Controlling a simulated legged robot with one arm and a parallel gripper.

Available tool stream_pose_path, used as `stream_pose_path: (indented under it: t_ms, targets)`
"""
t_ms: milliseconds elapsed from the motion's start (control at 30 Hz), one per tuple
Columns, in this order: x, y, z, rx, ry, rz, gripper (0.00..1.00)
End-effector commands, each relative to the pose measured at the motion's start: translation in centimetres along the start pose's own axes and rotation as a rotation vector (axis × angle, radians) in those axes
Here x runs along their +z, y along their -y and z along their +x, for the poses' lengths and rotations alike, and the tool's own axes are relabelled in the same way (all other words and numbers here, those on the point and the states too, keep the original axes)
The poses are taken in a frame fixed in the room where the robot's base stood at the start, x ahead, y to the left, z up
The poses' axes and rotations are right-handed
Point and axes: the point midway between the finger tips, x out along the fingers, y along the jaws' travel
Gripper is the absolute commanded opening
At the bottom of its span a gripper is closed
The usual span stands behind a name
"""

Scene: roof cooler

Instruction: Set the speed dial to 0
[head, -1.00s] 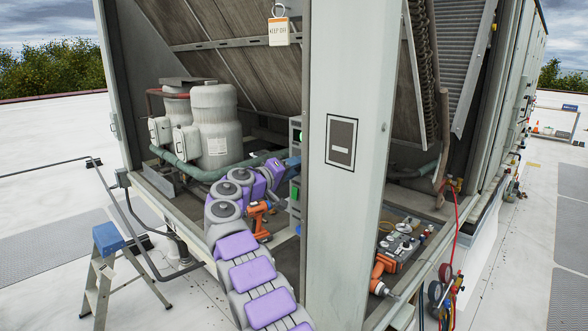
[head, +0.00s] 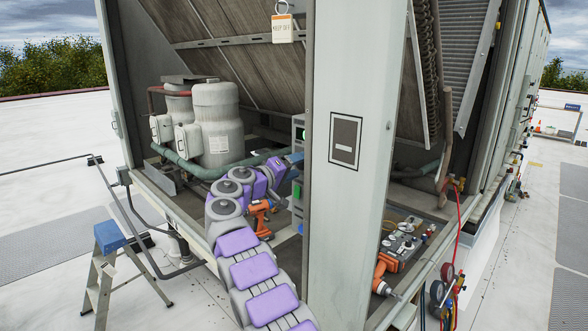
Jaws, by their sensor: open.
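A narrow slice of a grey control box (head: 298,126) with a green light shows just left of the wide pale post. I cannot make out the speed dial; the box faces partly away and the post and my arm cover part of it. My arm, with purple pads, reaches up from the bottom of the head view. My gripper (head: 293,159), a small blue-grey end, is at the control box, beside the post. Its fingertips are too small and hidden to see clearly, and I cannot tell whether they touch anything. No held object shows.
The wide post (head: 350,225) stands close to the right of my gripper. An orange drill (head: 260,217) is beside my arm. Large grey compressors (head: 218,125) and a green pipe (head: 190,166) are behind left. A toolbox (head: 403,245) lies right of the post. A stepladder (head: 108,262) stands lower left.

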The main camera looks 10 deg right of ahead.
Motion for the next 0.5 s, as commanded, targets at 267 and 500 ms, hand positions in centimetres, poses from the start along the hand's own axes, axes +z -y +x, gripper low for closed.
stream_pose_path:
  t_ms: [267,500]
  targets:
    - [-0.1,0.1,-4.0,0.002,-0.006,-0.004,0.68]
    - [-0.3,0.3,-9.6,0.002,-0.007,-0.005,0.68]
